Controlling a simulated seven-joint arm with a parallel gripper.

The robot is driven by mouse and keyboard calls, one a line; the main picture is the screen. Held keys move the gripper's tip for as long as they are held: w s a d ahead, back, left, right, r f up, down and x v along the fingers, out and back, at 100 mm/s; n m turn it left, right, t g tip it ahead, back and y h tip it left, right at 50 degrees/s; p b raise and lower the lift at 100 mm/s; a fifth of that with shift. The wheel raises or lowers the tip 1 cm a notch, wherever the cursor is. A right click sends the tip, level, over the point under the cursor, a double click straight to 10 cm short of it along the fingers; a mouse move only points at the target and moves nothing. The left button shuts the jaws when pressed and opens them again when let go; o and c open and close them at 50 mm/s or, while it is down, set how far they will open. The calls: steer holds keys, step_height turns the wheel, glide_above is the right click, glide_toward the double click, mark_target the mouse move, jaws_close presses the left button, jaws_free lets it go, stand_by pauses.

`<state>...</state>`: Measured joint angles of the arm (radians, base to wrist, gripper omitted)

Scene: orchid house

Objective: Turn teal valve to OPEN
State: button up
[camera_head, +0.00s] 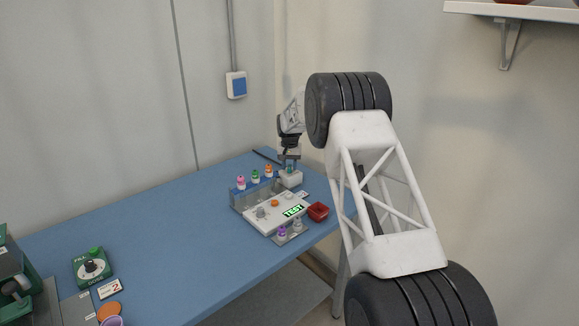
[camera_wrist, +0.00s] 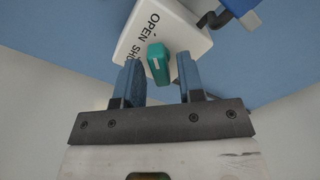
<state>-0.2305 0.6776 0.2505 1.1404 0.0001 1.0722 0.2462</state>
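The teal valve handle (camera_wrist: 159,64) sits on a white block (camera_wrist: 130,45) marked OPEN and SHUT in the wrist view. A light mark on the handle points roughly along its length; its exact setting is hard to tell. My gripper (camera_wrist: 158,75) is open, with one finger on each side of the handle's near end and visible gaps to both. In the head view the white valve block (camera_head: 291,179) is at the back right of the blue table, with my gripper (camera_head: 288,161) just above it. The handle is very small there, under the fingers.
A grey-white panel (camera_head: 262,225) with a TEST display, several coloured bottles (camera_head: 255,176) in a rack and a red bin (camera_head: 318,211) are close to the valve. A green FILL box (camera_head: 93,267) is at left. The table's (camera_head: 170,225) middle is clear.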

mark_target(290, 166)
steer(key=shift+o, duration=0.4)
steer(key=shift+r, duration=0.1)
steer(key=shift+r, duration=3.8)
steer(key=shift+r, duration=0.1)
